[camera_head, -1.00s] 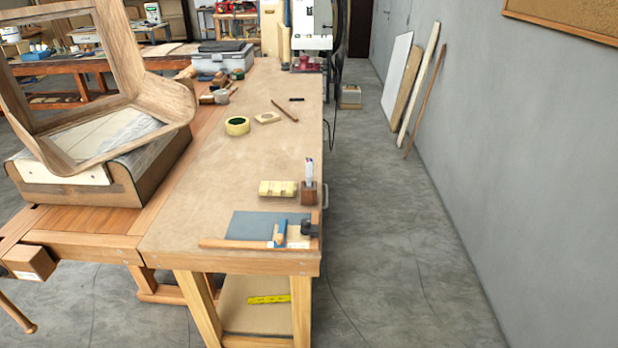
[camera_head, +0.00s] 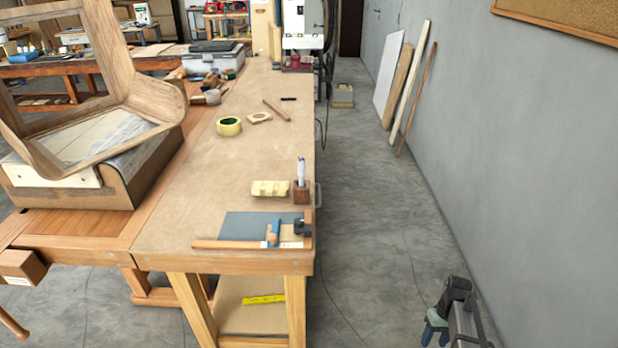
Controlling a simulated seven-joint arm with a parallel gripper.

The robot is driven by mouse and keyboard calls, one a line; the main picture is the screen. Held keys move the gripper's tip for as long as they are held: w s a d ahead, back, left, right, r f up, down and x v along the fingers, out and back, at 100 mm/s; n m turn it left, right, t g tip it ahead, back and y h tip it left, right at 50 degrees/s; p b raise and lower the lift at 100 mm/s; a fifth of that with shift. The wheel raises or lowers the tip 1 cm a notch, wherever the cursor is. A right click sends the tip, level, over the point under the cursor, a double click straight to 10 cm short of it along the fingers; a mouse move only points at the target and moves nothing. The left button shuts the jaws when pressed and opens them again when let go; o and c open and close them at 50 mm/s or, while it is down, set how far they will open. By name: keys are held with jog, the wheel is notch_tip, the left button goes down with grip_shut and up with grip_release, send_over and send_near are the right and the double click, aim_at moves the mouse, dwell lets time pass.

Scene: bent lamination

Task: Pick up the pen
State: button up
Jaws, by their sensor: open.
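A white pen (camera_head: 301,170) stands upright in a small brown wooden holder (camera_head: 301,191) near the right edge of the workbench; the holder hides its lower end. My gripper (camera_head: 436,327) is in the lower right corner, over the grey floor beside the bench. It is open and well apart from the pen, with nothing visible between its fingers.
A pale yellow block (camera_head: 270,188) sits just left of the holder. A blue-grey mat (camera_head: 243,224) with wooden strips and a dark clamp lies in front. A tape roll (camera_head: 229,126) lies farther back.

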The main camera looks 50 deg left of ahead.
jog(key=w+a+r+n+t, duration=0.1)
jog(key=w+a+r+n, duration=0.3)
jog(key=a+r, duration=0.85)
jog(key=n+t+y, duration=0.2)
jog(key=n+y, duration=0.1)
jog(key=n, duration=0.5)
send_near(302, 159)
jog(key=shift+s+a+f, duration=0.1)
jog(key=shift+a+f, duration=0.35)
jog(key=shift+f, duration=1.75)
jog(key=shift+w+a+f, duration=0.1)
jog(key=shift+a+f, duration=0.3)
jog(key=shift+f, duration=1.75)
jog(key=shift+s+a+f, duration=0.1)
jog(key=shift+a+f, duration=0.35)
jog(key=shift+f, duration=1.75)
